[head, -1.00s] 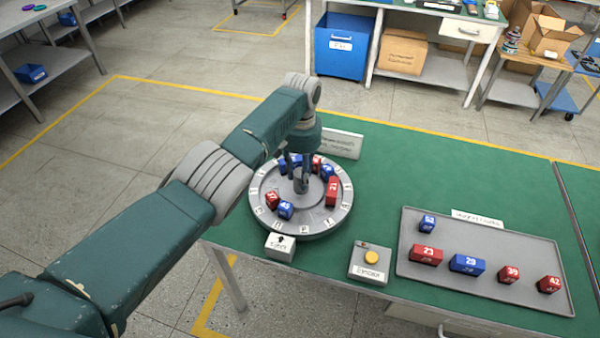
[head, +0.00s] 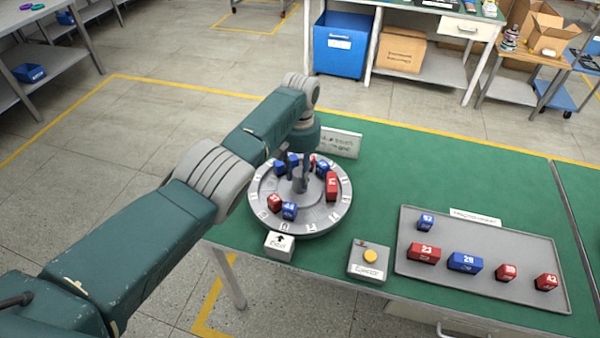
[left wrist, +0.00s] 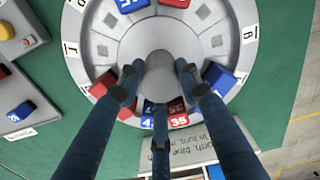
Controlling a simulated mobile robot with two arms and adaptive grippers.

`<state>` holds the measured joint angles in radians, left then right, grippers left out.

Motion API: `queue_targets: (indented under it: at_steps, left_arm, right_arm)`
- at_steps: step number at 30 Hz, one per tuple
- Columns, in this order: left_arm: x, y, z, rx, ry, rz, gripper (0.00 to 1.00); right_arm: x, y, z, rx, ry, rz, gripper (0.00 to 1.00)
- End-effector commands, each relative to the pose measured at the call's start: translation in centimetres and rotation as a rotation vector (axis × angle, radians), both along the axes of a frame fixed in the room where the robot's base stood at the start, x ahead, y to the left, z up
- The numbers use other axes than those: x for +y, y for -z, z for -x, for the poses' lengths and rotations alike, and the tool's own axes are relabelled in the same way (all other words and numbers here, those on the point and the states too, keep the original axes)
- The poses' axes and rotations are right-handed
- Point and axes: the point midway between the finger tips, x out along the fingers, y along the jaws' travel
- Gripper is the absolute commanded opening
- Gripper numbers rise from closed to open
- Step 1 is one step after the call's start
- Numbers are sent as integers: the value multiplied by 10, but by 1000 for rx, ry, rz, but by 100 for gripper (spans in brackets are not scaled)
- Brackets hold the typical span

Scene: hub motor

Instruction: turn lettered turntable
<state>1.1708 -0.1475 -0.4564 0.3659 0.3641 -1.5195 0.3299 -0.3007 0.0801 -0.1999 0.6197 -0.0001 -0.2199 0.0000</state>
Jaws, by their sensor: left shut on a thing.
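The round grey turntable (head: 318,218) lies on the green table, with a lettered rim and several red and blue numbered blocks on it. A red block (head: 332,186) stands at its right, a blue block (head: 289,210) and a red block (head: 274,202) at its front. My left gripper (head: 301,175) reaches down onto the turntable's middle. In the left wrist view its fingers close around the grey centre knob (left wrist: 160,72). The arm and fingers partly hide the blocks at the back. A white arrow marker (head: 279,245) stands at the front edge. My right gripper is not in view.
A box with a yellow button (head: 370,257) stands right of the marker. A grey tray (head: 440,285) with several numbered blocks lies at the right. A sign (head: 341,143) stands behind the turntable.

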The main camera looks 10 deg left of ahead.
Motion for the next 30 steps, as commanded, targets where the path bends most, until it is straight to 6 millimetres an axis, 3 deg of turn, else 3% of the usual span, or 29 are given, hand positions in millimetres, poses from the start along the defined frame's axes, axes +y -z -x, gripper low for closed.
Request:
queue_targets:
  at_steps: [2,3,6,14,19,30]
  left_arm:
    - [0,-7,-7,-21,2,0,0]
    - [0,-7,-7,-22,2,0,39]
    - [0,-6,-6,-18,2,0,54]
    - [0,-3,-3,-9,1,1,54]
    - [0,-13,-3,-10,2,2,54]
    - [0,-89,-4,-13,1,2,54]
  right_arm:
    - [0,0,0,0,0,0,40]
    - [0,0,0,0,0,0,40]
    - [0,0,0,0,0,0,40]
    - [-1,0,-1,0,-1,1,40]
    - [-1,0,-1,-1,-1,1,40]
    - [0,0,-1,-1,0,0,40]
